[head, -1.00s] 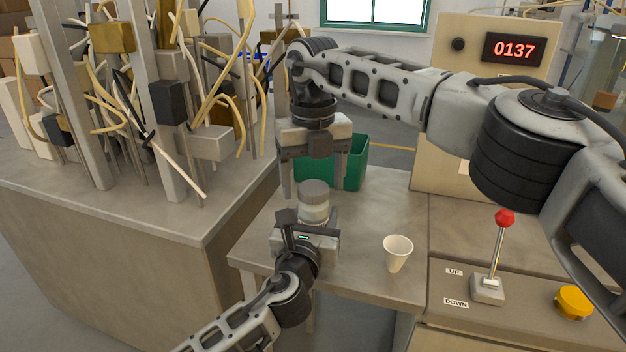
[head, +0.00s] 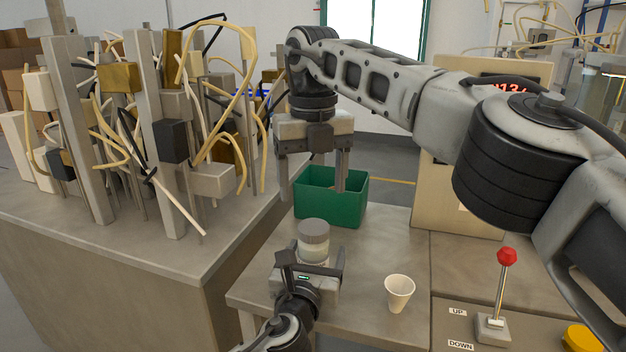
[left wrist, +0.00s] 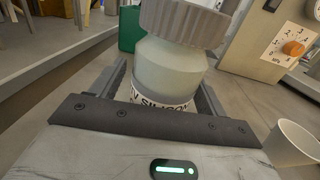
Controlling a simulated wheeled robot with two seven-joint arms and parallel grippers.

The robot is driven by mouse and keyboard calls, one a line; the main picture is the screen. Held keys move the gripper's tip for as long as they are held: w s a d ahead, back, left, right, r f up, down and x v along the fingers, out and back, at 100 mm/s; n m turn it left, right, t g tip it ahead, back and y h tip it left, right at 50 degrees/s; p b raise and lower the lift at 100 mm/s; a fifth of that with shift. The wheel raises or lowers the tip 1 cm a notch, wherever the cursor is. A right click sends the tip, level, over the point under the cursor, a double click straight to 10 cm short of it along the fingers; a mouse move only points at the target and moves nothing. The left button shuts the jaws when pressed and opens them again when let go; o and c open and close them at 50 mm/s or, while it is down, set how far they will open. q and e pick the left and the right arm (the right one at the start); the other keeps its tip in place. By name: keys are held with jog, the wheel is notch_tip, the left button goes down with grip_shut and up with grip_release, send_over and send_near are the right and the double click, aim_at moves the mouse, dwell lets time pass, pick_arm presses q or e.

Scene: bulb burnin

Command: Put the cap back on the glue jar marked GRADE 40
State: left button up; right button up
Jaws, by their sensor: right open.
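A pale glue jar (head: 314,248) stands upright with a grey ribbed cap (head: 314,228) seated on its mouth.
A green bin (head: 345,210) stands behind the jar. A white cup (head: 399,292) stands to the right on the table (head: 375,235). A red-knobbed lever (head: 500,290) and yellow button (head: 582,338) are at right. A cluttered rack of posts and cables fills the left bench.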

pick_arm(q)
jog(key=v, duration=1.6)
jog(key=shift+p, duration=0.35)
pick_arm(e)
jog(key=shift+r, duration=0.35)
pick_arm(q)
jog(key=shift+s, duration=0.1)
pick_arm(e)
jog(key=shift+s, duration=0.1)
